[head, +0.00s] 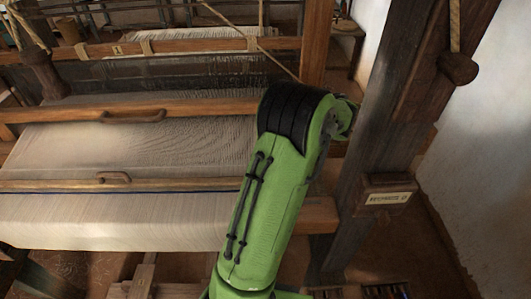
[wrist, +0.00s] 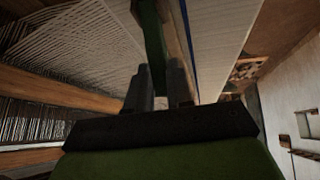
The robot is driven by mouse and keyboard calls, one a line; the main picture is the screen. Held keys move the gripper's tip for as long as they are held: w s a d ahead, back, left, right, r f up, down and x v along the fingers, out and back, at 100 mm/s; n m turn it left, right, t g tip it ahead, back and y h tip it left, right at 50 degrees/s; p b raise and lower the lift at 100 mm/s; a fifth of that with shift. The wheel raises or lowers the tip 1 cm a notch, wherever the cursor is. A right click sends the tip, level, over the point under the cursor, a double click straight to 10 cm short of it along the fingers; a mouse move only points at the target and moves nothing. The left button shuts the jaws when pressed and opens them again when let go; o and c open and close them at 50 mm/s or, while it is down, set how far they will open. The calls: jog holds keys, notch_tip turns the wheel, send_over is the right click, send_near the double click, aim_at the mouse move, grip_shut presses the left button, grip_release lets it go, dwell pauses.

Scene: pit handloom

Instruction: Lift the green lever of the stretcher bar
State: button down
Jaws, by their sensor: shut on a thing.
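The green lever (wrist: 151,40) shows in the wrist view as a dark green strip that runs down between the fingers of my gripper (wrist: 161,88). My gripper is shut on it. A wooden bar, which looks like the stretcher bar (wrist: 174,35), lies close beside the lever in that view. In the head view the stretcher bar (head: 60,186) crosses the pale cloth, with a blue line along its front edge. My green arm covers its right end there, so the lever and my gripper are hidden in the head view.
A wooden beam (head: 60,115) with a handle crosses the loom behind the bar. A thick dark post (head: 385,110) with a small labelled box (head: 390,195) stands close to the right of my arm. Pale cloth (head: 110,222) hangs in front. A white wall (head: 490,130) is at the right.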

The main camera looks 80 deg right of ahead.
jog(key=shift+s, duration=0.1)
dwell(0.3)
jog(key=c, duration=1)
grip_release()
notch_tip(320, 180, up, 10)
jog(key=p, duration=0.2)
jog(key=shift+c, duration=0.2)
